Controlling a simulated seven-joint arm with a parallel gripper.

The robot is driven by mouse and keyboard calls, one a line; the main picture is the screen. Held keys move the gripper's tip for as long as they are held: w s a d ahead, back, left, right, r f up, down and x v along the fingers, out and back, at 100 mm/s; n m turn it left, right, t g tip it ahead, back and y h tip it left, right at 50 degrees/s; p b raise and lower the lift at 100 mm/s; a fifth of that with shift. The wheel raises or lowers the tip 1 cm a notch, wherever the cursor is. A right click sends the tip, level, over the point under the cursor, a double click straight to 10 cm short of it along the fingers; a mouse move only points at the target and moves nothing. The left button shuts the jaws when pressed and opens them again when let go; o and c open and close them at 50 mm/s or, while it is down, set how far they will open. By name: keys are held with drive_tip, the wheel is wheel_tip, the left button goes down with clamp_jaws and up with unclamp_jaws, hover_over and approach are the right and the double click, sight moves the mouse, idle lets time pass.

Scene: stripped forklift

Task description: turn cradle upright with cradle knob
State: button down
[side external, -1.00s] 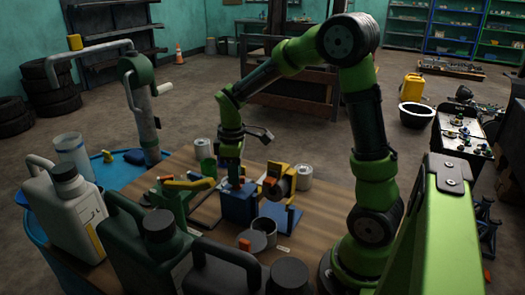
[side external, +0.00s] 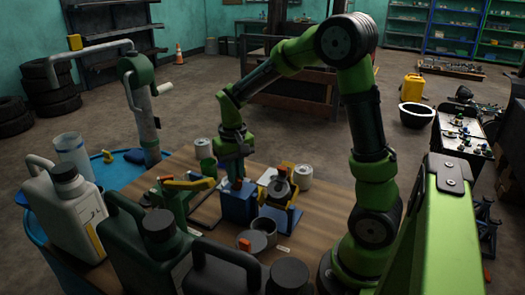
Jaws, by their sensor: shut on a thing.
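The cradle (side external: 279,193) is a yellow holder on a blue bracket, right of the blue block (side external: 239,208) on the wooden table. A grey, rounded part sits in the cradle and points up, roughly upright; its exact angle is hard to tell. My gripper (side external: 236,183) points down over the top of the blue block. It is shut on the cradle knob, which is mostly hidden by the fingers.
A green fixture with a yellow lever (side external: 190,184) stands left of the block. An open grey can (side external: 264,231) and an orange-topped disc (side external: 250,242) lie in front. Large jugs (side external: 68,215) crowd the left front.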

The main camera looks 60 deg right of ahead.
drive_tip(key=m, duration=0.5)
idle(0.5)
drive_tip(key=c, duration=1.2)
unclamp_jaws()
drive_tip(key=shift+o, duration=0.2)
drive_tip(key=shift+r, duration=0.1)
wheel_tip(320, 180, up, 17)
drive_tip(key=shift+d, duration=0.1)
